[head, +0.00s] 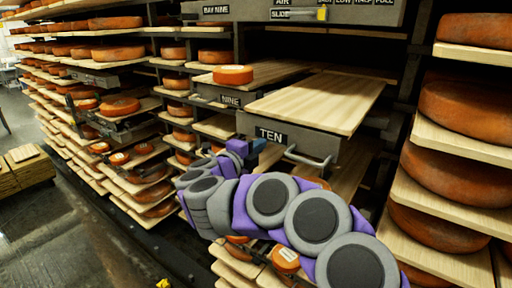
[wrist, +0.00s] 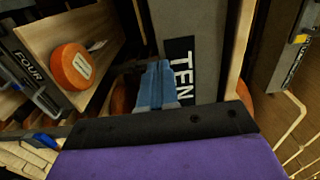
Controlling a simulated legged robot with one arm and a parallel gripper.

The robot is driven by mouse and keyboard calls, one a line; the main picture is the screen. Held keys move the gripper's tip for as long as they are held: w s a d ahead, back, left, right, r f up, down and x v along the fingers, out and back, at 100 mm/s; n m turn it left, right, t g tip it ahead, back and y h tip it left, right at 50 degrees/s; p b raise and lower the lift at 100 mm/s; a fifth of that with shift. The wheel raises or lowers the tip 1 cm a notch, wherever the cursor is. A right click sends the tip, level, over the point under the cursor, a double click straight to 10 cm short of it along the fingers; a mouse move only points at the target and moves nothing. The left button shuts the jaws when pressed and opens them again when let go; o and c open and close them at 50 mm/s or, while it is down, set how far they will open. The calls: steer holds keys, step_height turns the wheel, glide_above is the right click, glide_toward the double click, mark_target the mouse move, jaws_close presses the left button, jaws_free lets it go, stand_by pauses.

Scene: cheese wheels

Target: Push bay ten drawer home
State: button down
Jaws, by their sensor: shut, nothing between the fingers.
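The bay ten drawer (head: 286,133) has a grey front marked TEN, a metal bar handle and a bare pale wooden board (head: 318,101) on top. It juts out from the rack in the head view. My gripper (head: 249,146) is shut and empty at the left part of the drawer front, close to the TEN label. In the wrist view my blue fingers (wrist: 156,86) are together beside the TEN label (wrist: 181,75). I cannot tell whether they touch the grey front (wrist: 205,40).
The bay nine drawer (head: 231,98) with an orange cheese wheel (head: 233,75) stands behind to the left. Shelves of cheese wheels (head: 445,165) rise close on the right. More loaded shelves line the left. Open floor (head: 45,230) lies at far left.

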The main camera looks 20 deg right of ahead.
steer(key=p+x, duration=0.1)
steer(key=x, duration=1.7)
steer(key=shift+r+p, duration=0.2)
steer(key=shift+p, duration=0.15)
steer(key=shift+a, duration=0.1)
steer(key=shift+f, duration=0.1)
